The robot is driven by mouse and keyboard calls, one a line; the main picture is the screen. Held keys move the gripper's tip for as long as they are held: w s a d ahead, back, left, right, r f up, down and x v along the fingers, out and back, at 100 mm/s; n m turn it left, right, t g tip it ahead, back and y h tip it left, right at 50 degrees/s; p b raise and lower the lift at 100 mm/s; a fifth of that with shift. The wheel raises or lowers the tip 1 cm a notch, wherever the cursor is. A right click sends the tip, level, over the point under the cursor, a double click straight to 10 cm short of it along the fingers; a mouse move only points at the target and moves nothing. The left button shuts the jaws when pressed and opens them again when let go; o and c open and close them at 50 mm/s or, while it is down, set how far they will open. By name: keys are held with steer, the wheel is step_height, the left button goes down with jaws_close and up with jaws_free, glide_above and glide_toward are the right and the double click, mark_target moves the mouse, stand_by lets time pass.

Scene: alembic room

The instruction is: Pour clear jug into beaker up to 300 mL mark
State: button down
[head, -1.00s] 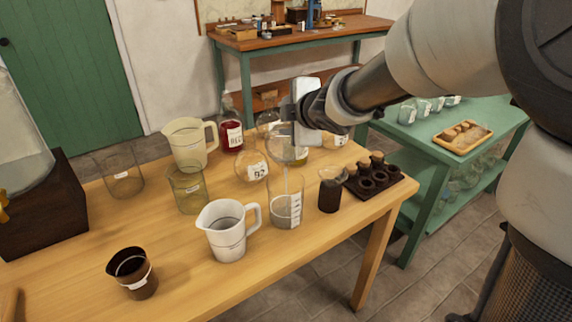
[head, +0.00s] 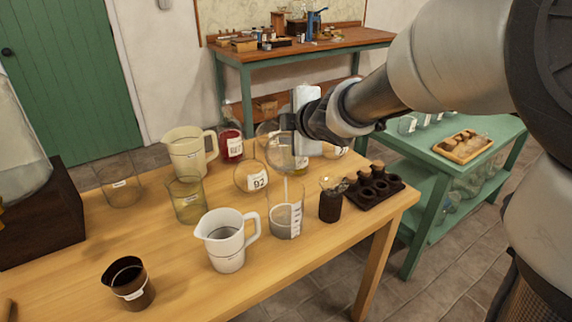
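The beaker (head: 286,218) is clear, with white scale marks on its side, and stands upright near the table's right front edge. Greyish liquid fills roughly its lower half; the numbers are too small to read. The clear jug (head: 273,143) is tilted above the beaker, apart from it. A thin pale stream (head: 286,188) runs down from the jug into the beaker. My gripper (head: 291,122) is shut on the clear jug, at its right side. The exact grip is partly hidden by the see-through glass and the gripper body.
A white jug (head: 226,240) stands just left of the beaker, a dark jar (head: 330,204) just right. Behind are a round flask labelled B2 (head: 251,177), a yellowish beaker (head: 187,200), a cream jug (head: 187,152) and a red bottle (head: 231,146). A dark rack (head: 375,190) is at right.

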steer(key=shift+s+r+t+b, duration=0.4)
steer(key=shift+s+t+b, duration=0.1)
steer(key=shift+b, duration=1.2)
stand_by(1.9)
steer(key=shift+r+p, duration=0.1)
steer(key=shift+p, duration=0.2)
